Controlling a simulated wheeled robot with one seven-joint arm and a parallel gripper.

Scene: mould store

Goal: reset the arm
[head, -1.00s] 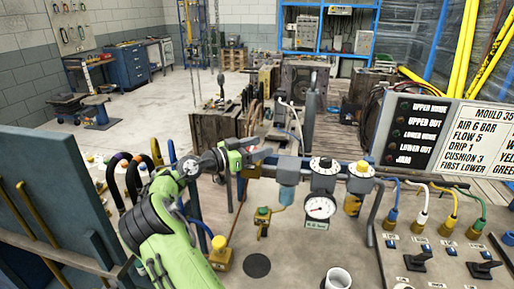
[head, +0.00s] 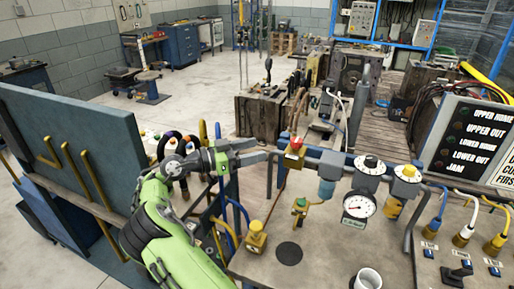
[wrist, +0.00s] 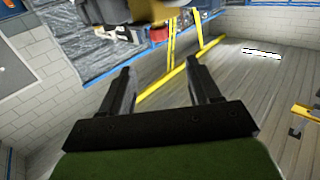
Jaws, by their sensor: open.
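My green arm reaches up from the bottom left in the head view. My gripper (head: 262,150) points right, its fingers in front of the pipe and the red-topped valve (head: 295,146) above the bench. In the wrist view my gripper (wrist: 160,82) shows two dark fingers spread apart with nothing between them. Whether a finger touches the valve or pipe cannot be told from here.
A bench (head: 330,245) carries a pressure gauge (head: 358,206), a yellow-topped fitting (head: 255,238), a white cup (head: 367,280) and a switch panel with cables at right. A blue panel with yellow rods (head: 75,140) stands at left. Open floor (head: 200,100) lies behind.

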